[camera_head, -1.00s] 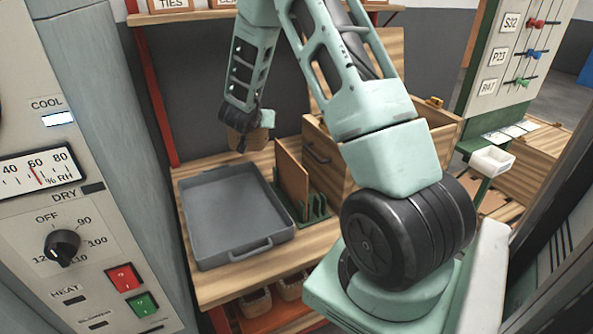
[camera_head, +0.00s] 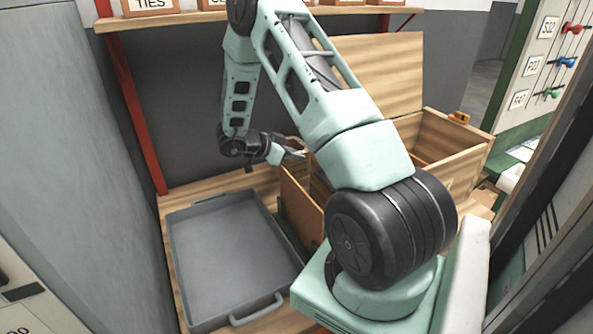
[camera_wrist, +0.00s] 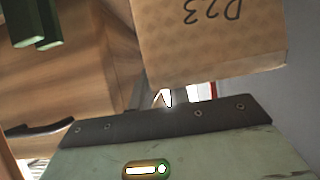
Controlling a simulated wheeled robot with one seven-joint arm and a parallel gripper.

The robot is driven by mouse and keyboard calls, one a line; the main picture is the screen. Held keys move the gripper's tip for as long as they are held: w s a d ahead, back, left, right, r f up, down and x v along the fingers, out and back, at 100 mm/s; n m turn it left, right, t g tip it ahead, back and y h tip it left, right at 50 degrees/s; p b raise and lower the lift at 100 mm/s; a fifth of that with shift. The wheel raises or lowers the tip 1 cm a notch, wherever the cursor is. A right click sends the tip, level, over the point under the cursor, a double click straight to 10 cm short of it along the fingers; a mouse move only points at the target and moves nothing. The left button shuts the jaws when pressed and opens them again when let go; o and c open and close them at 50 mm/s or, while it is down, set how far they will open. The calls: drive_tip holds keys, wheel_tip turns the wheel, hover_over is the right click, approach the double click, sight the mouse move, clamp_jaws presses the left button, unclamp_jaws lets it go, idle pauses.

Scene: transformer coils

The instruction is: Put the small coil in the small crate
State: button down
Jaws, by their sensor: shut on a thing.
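A small tan block with a pale wrapped face marked P23 (camera_wrist: 210,45), apparently the small coil, fills the upper middle of the wrist view, upside down there. In the head view only a tan part of it (camera_head: 298,143) shows behind my gripper (camera_head: 291,153). My gripper is shut on it, above the bench behind the grey tray; the fingertips are hard to make out. An open wooden crate (camera_head: 462,152) with a raised lid stands to the right, partly hidden by my arm. I cannot tell whether this is the small crate.
The empty grey tray (camera_head: 183,262) lies on the bench at left. An upright brown board (camera_head: 300,207) stands between it and the crate. A shelf (camera_head: 190,20) with labelled boxes runs above. A panel with coloured sliders (camera_head: 545,60) is at right.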

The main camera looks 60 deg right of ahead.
sight(294, 166)
drive_tip(key=shift+f, duration=2.15)
drive_tip(key=shift+f, duration=0.1)
drive_tip(key=c, duration=1.3)
unclamp_jaws()
